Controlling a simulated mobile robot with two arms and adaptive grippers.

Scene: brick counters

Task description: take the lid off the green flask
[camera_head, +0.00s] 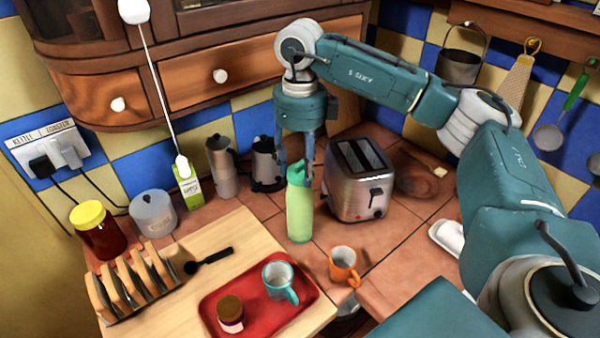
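The green flask (300,215) stands upright on the tiled counter, left of the toaster. Its green lid (296,174) is on top. My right gripper (296,180) points straight down over the flask, with one finger on each side of the lid. The fingers look spread, and I cannot make out contact with the lid. Part of the lid's edge is hidden by the fingers. My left gripper is not in view.
The steel toaster (358,180) stands close on the right. A moka pot (222,167) and a dark steel jug (267,163) stand behind left. An orange mug (343,266) and a red tray (257,303) are in front. Drawers (220,76) overhang the back.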

